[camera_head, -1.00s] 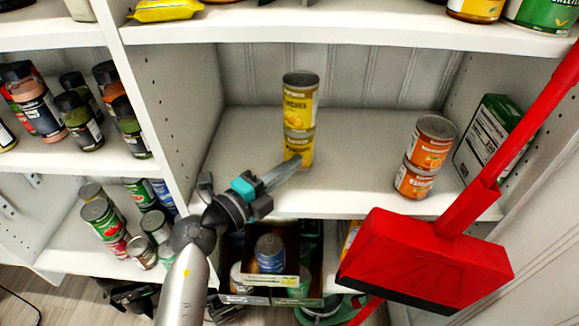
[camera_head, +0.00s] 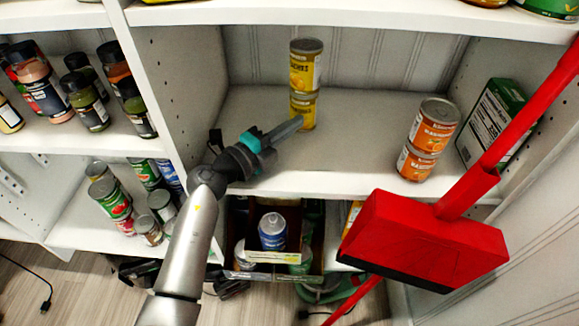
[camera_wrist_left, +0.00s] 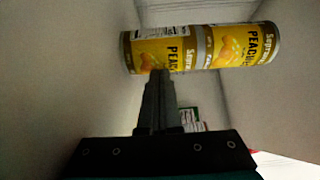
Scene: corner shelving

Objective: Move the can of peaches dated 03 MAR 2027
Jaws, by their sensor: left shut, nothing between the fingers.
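Two yellow peach cans stand stacked on the middle shelf, the upper can (camera_head: 305,65) on the lower can (camera_head: 305,108). The dates are not readable in either view. My left gripper (camera_head: 297,122) is shut and empty, its fingertips at the front of the lower can, seemingly touching it. In the left wrist view the stack appears sideways, with the lower can (camera_wrist_left: 160,50) at left and the upper can (camera_wrist_left: 242,46) at right. There the closed fingers (camera_wrist_left: 160,74) overlap the edge of the lower can. My right gripper is not in view.
Two stacked orange cans (camera_head: 429,138) and a green box (camera_head: 497,120) stand on the right of the shelf (camera_head: 350,160). A red dustpan (camera_head: 425,240) with a long handle blocks the front right. Jars (camera_head: 85,100) fill the left shelf. The shelf between the stacks is clear.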

